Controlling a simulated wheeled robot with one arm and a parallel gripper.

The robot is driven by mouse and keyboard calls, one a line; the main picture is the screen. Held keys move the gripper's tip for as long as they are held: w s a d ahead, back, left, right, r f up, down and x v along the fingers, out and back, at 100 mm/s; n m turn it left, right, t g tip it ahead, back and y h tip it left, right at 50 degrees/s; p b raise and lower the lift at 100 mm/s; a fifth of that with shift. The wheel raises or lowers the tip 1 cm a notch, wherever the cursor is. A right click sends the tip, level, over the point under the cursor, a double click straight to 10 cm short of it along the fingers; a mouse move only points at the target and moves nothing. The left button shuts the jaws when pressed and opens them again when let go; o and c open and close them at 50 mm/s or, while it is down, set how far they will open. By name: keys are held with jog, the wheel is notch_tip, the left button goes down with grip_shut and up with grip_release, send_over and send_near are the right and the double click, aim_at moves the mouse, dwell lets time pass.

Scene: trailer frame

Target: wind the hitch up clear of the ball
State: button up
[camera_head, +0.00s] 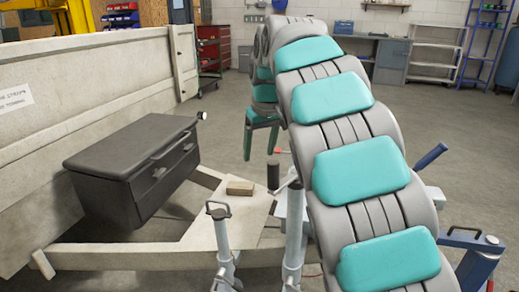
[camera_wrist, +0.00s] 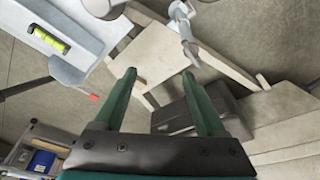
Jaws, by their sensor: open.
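My gripper (camera_wrist: 160,74) is open and empty, its two green fingers apart in the wrist view. In the head view my gripper (camera_head: 260,146) hangs above the floor beyond the drawbar. The pale trailer drawbar (camera_head: 205,258) runs toward the arm. The wrist view shows a pale metal piece with a yellow-green level vial (camera_wrist: 50,39). My arm covers much of the drawbar's front end, and I cannot make out the hitch or ball.
A black toolbox (camera_head: 133,165) sits on the drawbar against the trailer wall (camera_head: 85,85). A wooden block (camera_head: 240,187) lies on the frame. A blue handle (camera_head: 432,156) and blue metalwork (camera_head: 475,262) are to the right. Shelves stand far back; open floor lies between.

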jog(key=o, duration=0.4)
jog(key=shift+c, duration=0.2)
notch_tip(320, 180, up, 8)
jog(key=p, duration=0.1)
jog(key=shift+p, duration=0.3)
jog(key=shift+s, duration=0.1)
